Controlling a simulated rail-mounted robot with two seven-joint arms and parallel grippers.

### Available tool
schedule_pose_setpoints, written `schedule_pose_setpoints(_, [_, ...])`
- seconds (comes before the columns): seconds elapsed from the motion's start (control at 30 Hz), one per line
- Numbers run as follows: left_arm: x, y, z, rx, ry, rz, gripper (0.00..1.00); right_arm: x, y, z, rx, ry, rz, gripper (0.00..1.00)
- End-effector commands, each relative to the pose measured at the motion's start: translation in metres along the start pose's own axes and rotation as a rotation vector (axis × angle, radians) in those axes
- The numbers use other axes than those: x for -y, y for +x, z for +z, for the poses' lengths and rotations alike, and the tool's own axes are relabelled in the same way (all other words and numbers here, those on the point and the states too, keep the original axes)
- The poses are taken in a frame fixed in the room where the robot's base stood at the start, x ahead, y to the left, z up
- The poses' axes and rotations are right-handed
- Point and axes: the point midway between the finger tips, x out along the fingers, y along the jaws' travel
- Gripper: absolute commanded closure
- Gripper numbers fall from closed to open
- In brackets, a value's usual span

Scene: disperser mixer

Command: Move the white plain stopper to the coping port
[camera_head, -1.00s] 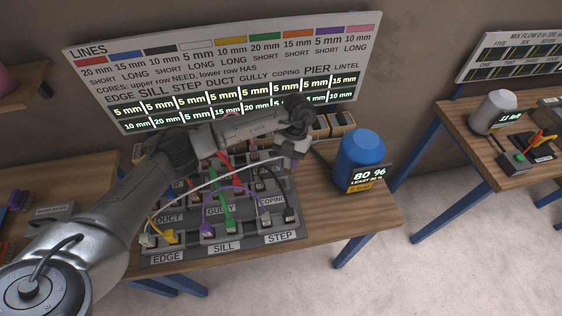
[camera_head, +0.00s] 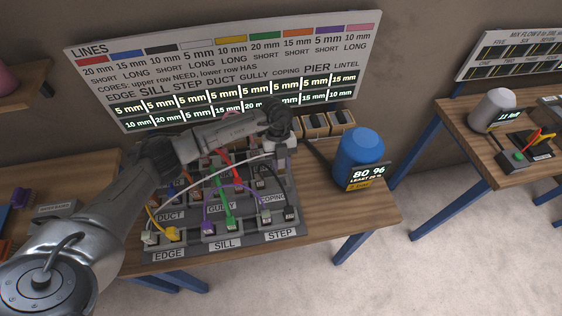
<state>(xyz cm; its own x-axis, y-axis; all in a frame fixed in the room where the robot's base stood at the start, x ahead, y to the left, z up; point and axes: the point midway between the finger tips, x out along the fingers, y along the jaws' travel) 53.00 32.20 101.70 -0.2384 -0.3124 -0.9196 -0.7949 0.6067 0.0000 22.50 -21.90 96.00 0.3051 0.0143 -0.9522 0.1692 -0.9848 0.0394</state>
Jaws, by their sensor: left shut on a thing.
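A white line (camera_head: 190,183) runs from a pale stopper (camera_head: 149,237) at the board's lower left, beside the DUCT and EDGE labels, up to my left gripper (camera_head: 283,150). My left gripper is shut on the white stopper at the line's upper end, above the right back of the board; the stopper itself is mostly hidden by the fingers. The coping port, with its COPING label (camera_head: 272,199), is on the right side of the board, below and nearer than the gripper. A dark plug stands close to that label. My right gripper is not in view.
Purple, green, red and yellow lines crowd the port board (camera_head: 295,232). Several small boxes (camera_head: 316,126) stand behind it. A blue canister (camera_head: 361,157) with an 80 % display stands to the right. A lines sign (camera_head: 220,75) rises at the back.

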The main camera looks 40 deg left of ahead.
Motion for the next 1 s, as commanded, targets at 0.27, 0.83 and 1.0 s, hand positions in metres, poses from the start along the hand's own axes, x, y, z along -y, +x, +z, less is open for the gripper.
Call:
schedule_pose_setpoints(0.27, [0.0,0.007,0.003,-0.007,-0.001,-0.001,0.95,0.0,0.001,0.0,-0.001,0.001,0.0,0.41])
schedule_pose_setpoints(0.83, [0.0,0.048,0.02,-0.007,0.0,0.0,0.95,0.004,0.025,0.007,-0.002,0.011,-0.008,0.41])
schedule_pose_setpoints(1.0, [0.0,0.053,0.022,-0.006,0.0,0.0,0.95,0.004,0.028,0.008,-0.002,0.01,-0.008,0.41])
